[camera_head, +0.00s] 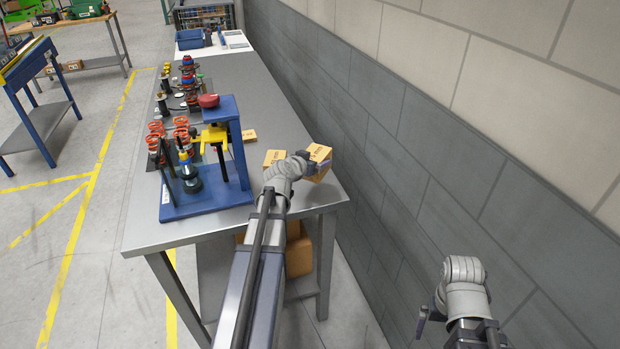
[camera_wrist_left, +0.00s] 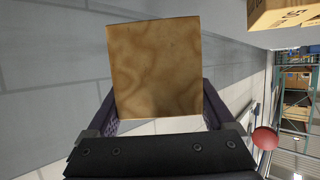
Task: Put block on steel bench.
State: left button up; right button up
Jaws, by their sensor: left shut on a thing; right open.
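The steel bench (camera_head: 228,75) runs along the grey wall. My left gripper (camera_head: 318,164) is at its near right corner, shut on a tan block (camera_head: 320,152) with dark print on top. In the left wrist view the block (camera_wrist_left: 154,68) shows a plain, mottled brown face between my left fingers (camera_wrist_left: 160,105). I cannot tell whether it touches the bench or hangs just above it. My right gripper (camera_head: 428,312) is away from the bench at lower right, open and with nothing visible in it.
A similar printed box (camera_head: 272,157) stands left of the held block; a small box (camera_head: 249,135) is farther back. Boxes (camera_head: 299,255) sit under the bench. The wall (camera_head: 400,140) is close on the right.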

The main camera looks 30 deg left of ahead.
pick_arm(q)
jog(key=shift+f+b, duration=2.7)
jog(key=shift+f, duration=0.55)
jog(key=shift+r, duration=0.15)
pick_arm(e)
notch_tip(320, 180, down, 6)
jog(key=shift+f, duration=0.15)
jog(key=shift+f, duration=0.1)
pick_arm(q)
jog(key=o, duration=1.6)
jog(key=shift+c, duration=0.2)
jog(key=shift+r, duration=0.1)
jog(key=a+p+v, duration=0.1)
jog(key=p+v, duration=0.4)
jog(key=v, duration=0.7)
jog(key=shift+d, duration=0.4)
pick_arm(e)
notch_tip(320, 180, up, 5)
jog(key=shift+f, duration=0.1)
